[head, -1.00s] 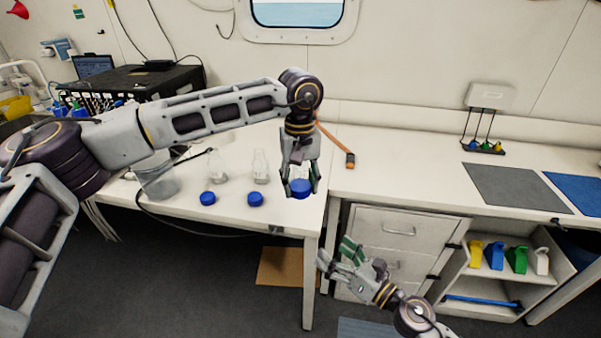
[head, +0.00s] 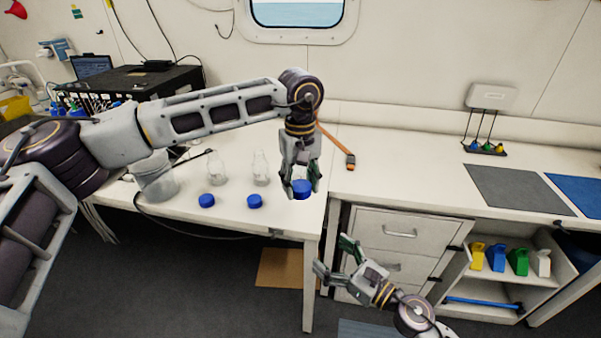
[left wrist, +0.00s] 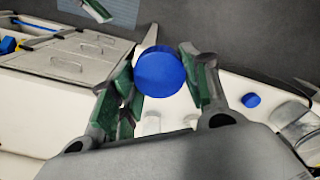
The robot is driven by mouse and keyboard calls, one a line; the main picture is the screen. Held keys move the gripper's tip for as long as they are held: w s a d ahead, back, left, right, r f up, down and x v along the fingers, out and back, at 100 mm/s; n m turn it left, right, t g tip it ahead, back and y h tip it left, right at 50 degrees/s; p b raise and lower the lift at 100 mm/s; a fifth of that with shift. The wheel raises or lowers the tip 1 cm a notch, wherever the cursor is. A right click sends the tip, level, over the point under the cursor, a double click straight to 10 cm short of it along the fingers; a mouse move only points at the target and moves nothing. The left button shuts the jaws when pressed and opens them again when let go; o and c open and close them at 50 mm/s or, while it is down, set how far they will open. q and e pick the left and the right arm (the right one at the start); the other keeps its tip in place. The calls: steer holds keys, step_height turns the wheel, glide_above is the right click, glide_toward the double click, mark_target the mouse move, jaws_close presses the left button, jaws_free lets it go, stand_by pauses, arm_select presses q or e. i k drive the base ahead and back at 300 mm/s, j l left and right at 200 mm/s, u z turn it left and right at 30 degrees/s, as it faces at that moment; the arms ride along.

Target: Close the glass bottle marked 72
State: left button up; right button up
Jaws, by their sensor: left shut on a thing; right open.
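My left gripper (head: 301,187) is shut on a blue cap (head: 302,190) and holds it over the table's front right corner. In the left wrist view the held cap (left wrist: 160,72) sits between the green-padded fingers. Two clear glass bottles (head: 217,170) (head: 261,169) stand upright and uncapped on the white table, left of my left gripper. Two more blue caps (head: 206,201) (head: 255,201) lie in front of them. No marking is readable, so I cannot tell which is 72. My left gripper hides what is behind it. My right gripper (head: 333,256) is open and empty, low before the drawers.
A clear beaker (head: 156,180) stands at the table's left. An orange-handled tool (head: 350,161) lies right of my left gripper. The counter (head: 400,165) to the right is mostly clear, with a grey mat (head: 512,188). Drawers (head: 395,228) stand below it.

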mark_target(299, 172)
steer(key=i, duration=0.95)
